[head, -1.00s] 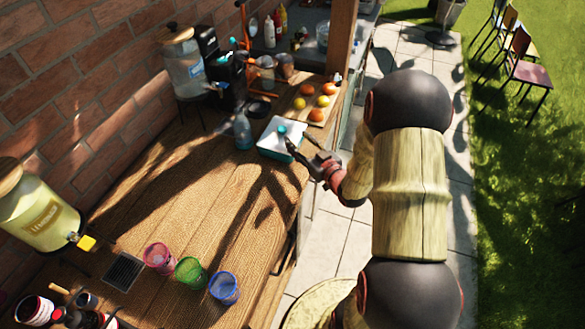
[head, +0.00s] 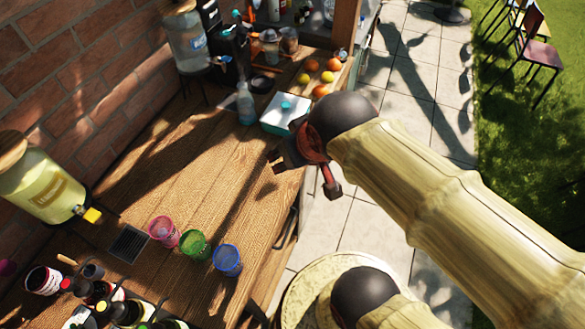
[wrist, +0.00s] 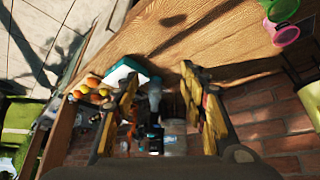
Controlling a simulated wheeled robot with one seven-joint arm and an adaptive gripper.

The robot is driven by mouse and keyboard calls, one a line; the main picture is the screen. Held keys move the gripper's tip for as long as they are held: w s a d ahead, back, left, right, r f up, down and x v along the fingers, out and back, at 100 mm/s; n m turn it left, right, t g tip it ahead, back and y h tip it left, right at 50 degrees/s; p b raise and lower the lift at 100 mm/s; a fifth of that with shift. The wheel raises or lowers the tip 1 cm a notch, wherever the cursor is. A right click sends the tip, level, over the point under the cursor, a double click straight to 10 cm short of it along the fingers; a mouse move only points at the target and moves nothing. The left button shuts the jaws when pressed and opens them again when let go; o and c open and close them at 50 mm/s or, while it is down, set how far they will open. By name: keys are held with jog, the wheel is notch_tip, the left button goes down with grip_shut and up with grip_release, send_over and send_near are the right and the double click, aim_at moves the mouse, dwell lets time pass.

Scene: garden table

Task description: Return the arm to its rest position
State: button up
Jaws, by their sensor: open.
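My gripper (head: 278,163) is at the right edge of the wooden table (head: 190,170), in front of the white and teal tray (head: 285,112). In the wrist view my gripper (wrist: 160,85) has its two fingers spread wide with nothing between them. The tray (wrist: 124,72) and a clear bottle (wrist: 154,95) show beyond the fingers there. In the head view my arm reaches in from the lower right, and its dark joint hides part of the tray's right side.
Pink (head: 163,231), green (head: 195,245) and blue (head: 227,260) cups stand at the table's front. A yellow drink dispenser (head: 45,185) is at left, a clear one (head: 190,45) at back. Fruit (head: 312,65) lies behind the tray. The table's middle is clear.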

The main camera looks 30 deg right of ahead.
jog(key=shift+s+a+f+g+y, duration=0.15)
jog(key=shift+s+a, duration=0.15)
jog(key=shift+s, duration=0.3)
jog(key=shift+s+a+g+y, duration=0.1)
jog(key=shift+s+a, duration=0.15)
jog(key=shift+s, duration=0.3)
jog(key=shift+s+a+f+g+y, duration=0.15)
jog(key=shift+s+a, duration=0.15)
jog(key=shift+s, duration=0.3)
